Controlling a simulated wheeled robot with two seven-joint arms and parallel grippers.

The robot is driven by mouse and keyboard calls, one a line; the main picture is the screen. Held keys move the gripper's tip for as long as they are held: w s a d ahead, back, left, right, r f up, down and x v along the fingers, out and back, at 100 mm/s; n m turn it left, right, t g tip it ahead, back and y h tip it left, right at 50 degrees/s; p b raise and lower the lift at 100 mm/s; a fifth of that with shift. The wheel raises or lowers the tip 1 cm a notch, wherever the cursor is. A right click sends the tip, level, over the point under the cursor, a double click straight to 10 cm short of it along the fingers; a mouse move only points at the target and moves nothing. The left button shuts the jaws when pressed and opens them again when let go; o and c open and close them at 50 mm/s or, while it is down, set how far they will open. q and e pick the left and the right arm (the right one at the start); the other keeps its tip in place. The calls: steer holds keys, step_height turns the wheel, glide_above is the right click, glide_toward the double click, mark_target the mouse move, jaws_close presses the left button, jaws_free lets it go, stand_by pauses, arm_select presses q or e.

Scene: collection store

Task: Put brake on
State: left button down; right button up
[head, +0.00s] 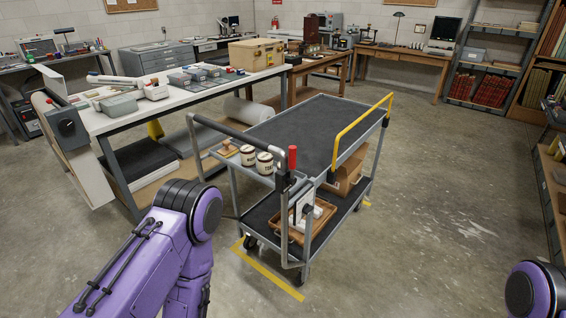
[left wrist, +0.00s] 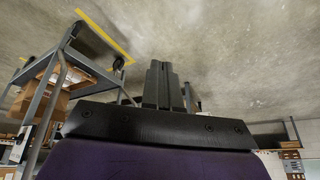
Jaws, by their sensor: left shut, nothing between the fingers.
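A grey two-shelf cart (head: 290,121) stands on the concrete floor. A lever with a red grip (head: 292,158), likely the brake, stands roughly upright at its near handle end. My left gripper (left wrist: 160,68) is shut and empty in the left wrist view, pointing over bare floor. Part of the cart frame (left wrist: 52,62) shows upside down at the left there, apart from the fingers. In the head view my left arm is at the lower left, short of the cart, and its gripper is hidden. My right gripper is out of view.
Tins (head: 264,163) stand on the cart's near tray and a wooden tray (head: 304,217) lies on its lower shelf. Yellow tape (head: 268,272) marks the floor. A white workbench (head: 170,103) stands to the left, shelves (head: 490,62) to the right. Floor right of the cart is clear.

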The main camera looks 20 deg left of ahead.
arm_select(q)
steer(key=w+d+r+m+t+h+b, duration=0.15)
steer(key=w+r+t, duration=0.25)
steer(key=w+r, duration=0.5)
steer(key=w+d+r+m+t+h+b, duration=0.1)
steer(key=w+d+r+m+t, duration=0.2)
steer(key=w, duration=1)
steer(key=w+d+r+m+t+h+b, duration=0.1)
steer(key=w+d+r+m+t, duration=0.1)
steer(key=r, duration=1)
steer(key=w+d+r+m+t+h+b, duration=0.1)
steer(key=w+r+t, duration=0.4)
steer(key=r, duration=0.7)
steer(key=shift+w+d+m+h, duration=0.35)
steer(key=shift+w+m+h, duration=0.15)
steer(key=shift+h, duration=0.15)
